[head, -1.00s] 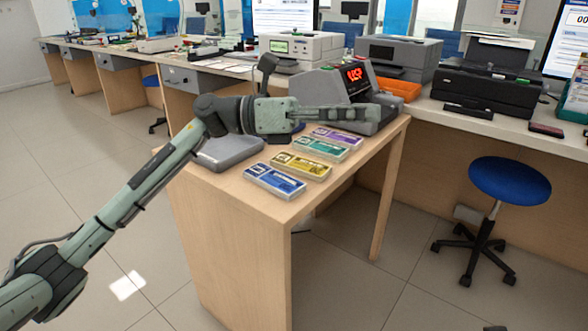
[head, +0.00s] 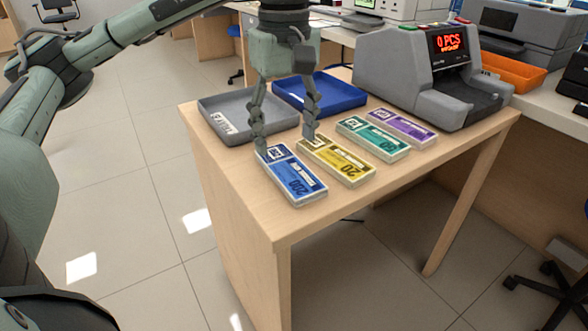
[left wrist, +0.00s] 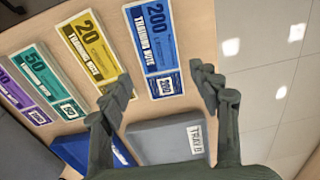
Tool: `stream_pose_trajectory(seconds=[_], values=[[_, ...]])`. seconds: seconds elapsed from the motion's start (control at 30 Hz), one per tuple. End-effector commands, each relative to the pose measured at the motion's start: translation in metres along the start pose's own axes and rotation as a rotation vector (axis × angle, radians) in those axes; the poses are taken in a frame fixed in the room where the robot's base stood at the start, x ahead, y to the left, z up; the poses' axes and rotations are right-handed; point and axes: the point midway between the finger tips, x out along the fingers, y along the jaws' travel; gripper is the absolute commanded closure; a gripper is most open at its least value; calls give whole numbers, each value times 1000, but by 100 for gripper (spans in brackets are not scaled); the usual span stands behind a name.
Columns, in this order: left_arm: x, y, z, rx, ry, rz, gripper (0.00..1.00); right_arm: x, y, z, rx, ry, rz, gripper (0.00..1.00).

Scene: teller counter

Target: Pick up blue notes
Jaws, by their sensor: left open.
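The blue notes (head: 292,176), a bundle marked 200, lie flat at the near left of the wooden table (head: 240,192). In the left wrist view the blue notes (left wrist: 160,45) lie ahead of the fingers. My left gripper (head: 286,148) points down with its fingers open and nothing between them. One fingertip is at the far end of the blue notes, the other over the far end of the yellow notes (head: 337,162). Whether either touches cannot be told. My left gripper also shows in the left wrist view (left wrist: 150,98). My right gripper is not seen.
Teal notes (head: 372,139) and purple notes (head: 402,129) lie right of the yellow ones. A grey tray (head: 215,108) and a blue tray (head: 345,96) stand behind. A counting machine (head: 400,70) stands at the back right.

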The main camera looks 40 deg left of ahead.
Motion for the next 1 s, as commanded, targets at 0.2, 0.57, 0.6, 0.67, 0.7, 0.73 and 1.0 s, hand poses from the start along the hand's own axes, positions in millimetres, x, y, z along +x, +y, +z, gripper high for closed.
stream_pose_trajectory(seconds=[0.2,0.57,0.6,0.67,0.7,0.73,1.0], values=[[31,-2,3,1,-1,-1,38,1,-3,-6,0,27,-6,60],[53,0,4,0,-4,2,38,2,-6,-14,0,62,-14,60],[52,0,4,0,-4,2,38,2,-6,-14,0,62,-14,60],[52,0,4,0,-4,2,40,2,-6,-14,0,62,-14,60],[52,0,4,0,-4,2,45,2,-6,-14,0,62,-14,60],[52,0,4,0,-4,2,49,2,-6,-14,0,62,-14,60],[52,0,4,0,-4,3,77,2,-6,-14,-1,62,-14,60]])
